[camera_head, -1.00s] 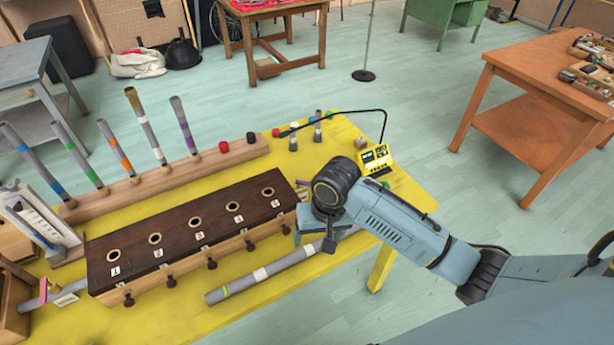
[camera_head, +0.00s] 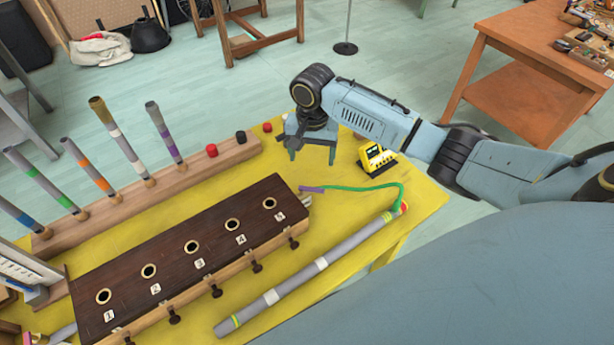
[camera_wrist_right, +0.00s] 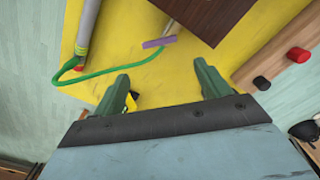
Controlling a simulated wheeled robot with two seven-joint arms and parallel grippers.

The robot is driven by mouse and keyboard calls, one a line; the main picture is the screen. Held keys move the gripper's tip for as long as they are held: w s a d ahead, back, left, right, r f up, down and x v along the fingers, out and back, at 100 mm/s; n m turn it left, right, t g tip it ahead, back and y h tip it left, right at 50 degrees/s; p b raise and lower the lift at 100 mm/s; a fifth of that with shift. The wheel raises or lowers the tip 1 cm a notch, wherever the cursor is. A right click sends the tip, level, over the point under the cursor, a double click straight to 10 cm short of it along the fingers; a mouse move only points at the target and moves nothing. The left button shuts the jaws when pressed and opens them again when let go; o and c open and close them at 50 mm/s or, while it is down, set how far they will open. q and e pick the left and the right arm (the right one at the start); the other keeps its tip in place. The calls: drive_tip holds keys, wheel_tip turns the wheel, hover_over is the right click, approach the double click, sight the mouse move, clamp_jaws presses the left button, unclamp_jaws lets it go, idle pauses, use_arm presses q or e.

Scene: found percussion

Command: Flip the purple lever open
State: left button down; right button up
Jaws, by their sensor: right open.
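The purple lever (camera_head: 312,189) is a small bar just off the right end of the dark-topped wooden box (camera_head: 190,240). In the right wrist view the purple lever (camera_wrist_right: 159,42) sits on a thin grey stem reaching toward the box (camera_wrist_right: 205,15). A green hose (camera_head: 365,188) ends close by it; whether they touch is unclear. My right gripper (camera_head: 312,154) hangs above the yellow table, farther back than the lever. In the right wrist view the right gripper (camera_wrist_right: 160,76) has its fingers apart, with nothing between them, the lever beyond their tips. My left gripper is out of view.
A grey tube (camera_head: 300,278) lies in front of the box, joined to the green hose. A yellow device (camera_head: 375,157) stands right of my gripper. A wooden rail (camera_head: 190,163) with upright tubes and red and black caps runs behind. Yellow tabletop (camera_head: 420,195) is bare at the right.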

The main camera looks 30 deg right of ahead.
sight(312, 189)
wheel_tip(312, 189, down, 12)
drive_tip(key=shift+s+r+b, duration=0.15)
drive_tip(key=shift+b, duration=0.55)
drive_tip(key=c, duration=0.7)
